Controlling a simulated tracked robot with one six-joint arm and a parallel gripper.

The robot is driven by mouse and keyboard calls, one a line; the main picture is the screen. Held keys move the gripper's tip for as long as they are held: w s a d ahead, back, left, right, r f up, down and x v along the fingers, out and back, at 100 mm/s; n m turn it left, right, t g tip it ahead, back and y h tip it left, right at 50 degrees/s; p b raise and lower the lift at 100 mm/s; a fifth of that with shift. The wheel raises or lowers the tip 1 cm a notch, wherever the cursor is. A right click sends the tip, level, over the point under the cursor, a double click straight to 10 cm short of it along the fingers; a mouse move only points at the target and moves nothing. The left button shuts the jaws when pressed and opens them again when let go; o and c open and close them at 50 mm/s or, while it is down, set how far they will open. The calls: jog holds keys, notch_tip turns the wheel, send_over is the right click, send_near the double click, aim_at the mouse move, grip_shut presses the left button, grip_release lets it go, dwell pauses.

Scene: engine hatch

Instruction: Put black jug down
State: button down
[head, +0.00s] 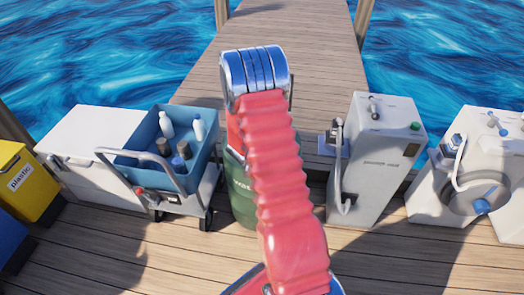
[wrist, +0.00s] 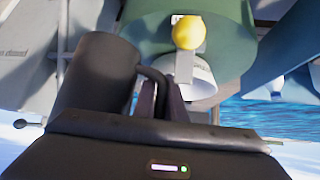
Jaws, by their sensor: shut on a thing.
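The black jug (wrist: 95,80) shows in the wrist view, left of centre, with its handle toward my fingers. My gripper (wrist: 161,100) is shut on the jug's handle. The jug looks tilted in this view, but the wrist camera is itself turned, so I cannot tell its true lean. In the head view my red arm hides the jug and the gripper.
A green drum (head: 242,195) stands behind my arm. Left are a blue tray cart (head: 140,168) with bottles, a white chest (head: 95,125) and a yellow bin (head: 25,185). Right are white dispenser units (head: 375,160). In the wrist view a yellow knob (wrist: 189,32) is close.

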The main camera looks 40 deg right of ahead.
jog(key=w+a+r+n+t+y, duration=0.1)
jog(key=a+r+n, duration=0.3)
jog(key=a+r, duration=0.4)
jog(key=w+a+r+n+t+y, duration=0.2)
jog(key=a+r, duration=0.6)
jog(key=a, duration=0.7)
jog(key=w+a+r+n+t+y, duration=0.1)
jog(key=w+a+r+n+y, duration=0.2)
jog(key=a+r+n, duration=0.3)
jog(key=a+r+y, duration=0.1)
jog(key=a+r, duration=0.1)
jog(key=a, duration=0.3)
jog(key=shift+a+r+y, duration=0.35)
jog(key=shift+y, duration=0.05)
jog(key=shift+w, duration=0.1)
jog(key=shift+d, duration=0.1)
